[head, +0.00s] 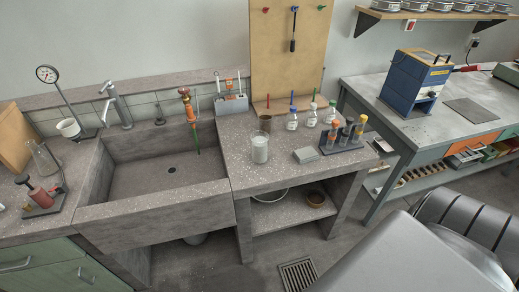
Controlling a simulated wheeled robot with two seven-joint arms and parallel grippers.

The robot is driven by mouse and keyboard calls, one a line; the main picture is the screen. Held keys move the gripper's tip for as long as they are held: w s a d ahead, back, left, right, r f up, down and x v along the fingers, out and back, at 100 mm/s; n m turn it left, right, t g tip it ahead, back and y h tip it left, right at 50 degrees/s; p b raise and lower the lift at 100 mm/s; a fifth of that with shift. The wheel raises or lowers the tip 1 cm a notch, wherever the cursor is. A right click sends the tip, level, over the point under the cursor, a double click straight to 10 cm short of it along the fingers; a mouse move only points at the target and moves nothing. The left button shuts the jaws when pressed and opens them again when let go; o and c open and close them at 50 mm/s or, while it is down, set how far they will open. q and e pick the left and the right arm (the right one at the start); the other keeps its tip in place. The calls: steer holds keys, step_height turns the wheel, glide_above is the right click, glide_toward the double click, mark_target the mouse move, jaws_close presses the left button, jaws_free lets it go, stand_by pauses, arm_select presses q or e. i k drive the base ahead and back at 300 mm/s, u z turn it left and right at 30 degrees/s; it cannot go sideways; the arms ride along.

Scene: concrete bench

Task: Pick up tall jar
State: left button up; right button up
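A tall, clear jar with whitish contents (260,149) stands upright on the speckled concrete bench (240,180), right of the sink and near the bench's front. It looks like the tall jar, though no label can be read. Nothing touches it. Neither of my grippers is in the head view.
A brown cup (265,123) stands behind the jar, with small capped bottles (292,121) to its right. A pale stacked block (306,155) and a dark rack of vials (342,143) sit further right. The sink (165,170) opens left; a pegboard (287,50) rises behind.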

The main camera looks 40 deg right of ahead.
mark_target(260, 141)
steer(key=z, duration=1)
